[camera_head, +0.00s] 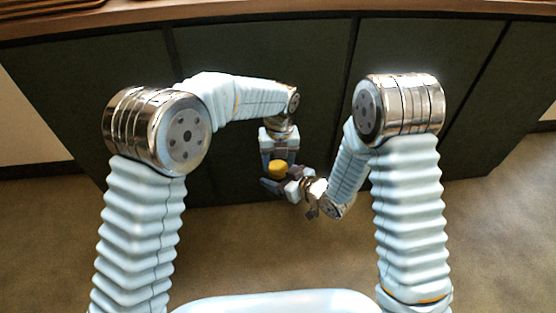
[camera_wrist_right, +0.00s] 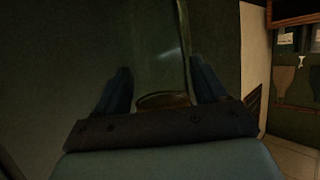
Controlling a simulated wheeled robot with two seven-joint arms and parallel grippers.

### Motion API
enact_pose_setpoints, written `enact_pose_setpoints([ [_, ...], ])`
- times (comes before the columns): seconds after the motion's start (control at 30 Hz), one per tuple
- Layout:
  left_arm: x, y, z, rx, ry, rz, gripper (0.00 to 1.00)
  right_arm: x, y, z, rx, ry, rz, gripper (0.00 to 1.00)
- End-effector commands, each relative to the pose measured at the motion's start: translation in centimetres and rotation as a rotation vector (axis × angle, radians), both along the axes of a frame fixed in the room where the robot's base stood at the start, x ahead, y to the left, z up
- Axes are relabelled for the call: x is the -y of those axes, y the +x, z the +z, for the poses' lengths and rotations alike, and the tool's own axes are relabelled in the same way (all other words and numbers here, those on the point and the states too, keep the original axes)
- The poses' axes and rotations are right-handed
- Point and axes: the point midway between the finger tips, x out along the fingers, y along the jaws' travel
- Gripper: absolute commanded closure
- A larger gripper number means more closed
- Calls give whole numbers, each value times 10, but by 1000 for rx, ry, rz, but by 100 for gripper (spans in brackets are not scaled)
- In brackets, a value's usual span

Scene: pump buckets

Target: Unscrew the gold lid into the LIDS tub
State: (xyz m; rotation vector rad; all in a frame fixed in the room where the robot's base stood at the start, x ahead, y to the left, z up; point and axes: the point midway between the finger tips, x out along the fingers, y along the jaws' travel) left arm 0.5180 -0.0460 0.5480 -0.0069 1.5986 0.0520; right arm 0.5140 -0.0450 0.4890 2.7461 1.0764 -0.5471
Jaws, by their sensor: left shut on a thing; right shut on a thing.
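The gold lid (camera_head: 278,168) shows as a small yellow disc in the head view, in front of the dark cabinet panels. My left gripper (camera_head: 279,164) comes down from above and is shut on it. My right gripper (camera_head: 277,186) reaches in from the right just below and is shut on a clear, glass-like jar (camera_wrist_right: 158,65). In the right wrist view the jar stands between the two dark fingers, with a brownish rounded part low between them. The jar is mostly hidden in the head view. I cannot tell whether lid and jar touch. No LIDS tub is recognisable.
A brown wooden counter edge (camera_head: 270,12) runs along the top, above dark cabinet panels (camera_head: 320,60) close behind the grippers. Brown floor (camera_head: 240,245) lies open below. At the right of the wrist view is a shelf with small pale labels (camera_wrist_right: 288,38).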

Motion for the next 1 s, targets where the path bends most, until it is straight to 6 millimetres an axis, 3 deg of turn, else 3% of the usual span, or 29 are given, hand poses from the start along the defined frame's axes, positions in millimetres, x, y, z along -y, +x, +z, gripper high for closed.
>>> enact_pose_setpoints([
  [0.17, 0, 0, 1, 5, 7, 211, 80, 0, 0, 0, 1, 0, -1, 100],
  [0.4, -1, -1, 1, 22, 31, 905, 80, 0, 0, 0, 1, 0, -1, 100],
  [0.6, -1, -1, 1, 33, 46, 1313, 80, 0, 0, 0, 0, 0, -1, 100],
  [0.73, -1, -1, 1, 35, 48, 1401, 80, 0, 0, 0, 0, 0, -1, 100],
  [0.97, -1, -1, 1, 34, 48, 1406, 80, 0, 0, 0, 0, 0, -1, 100],
  [1.0, -1, -1, 1, 34, 48, 1405, 42, 0, 0, 0, 0, 0, -1, 100],
])
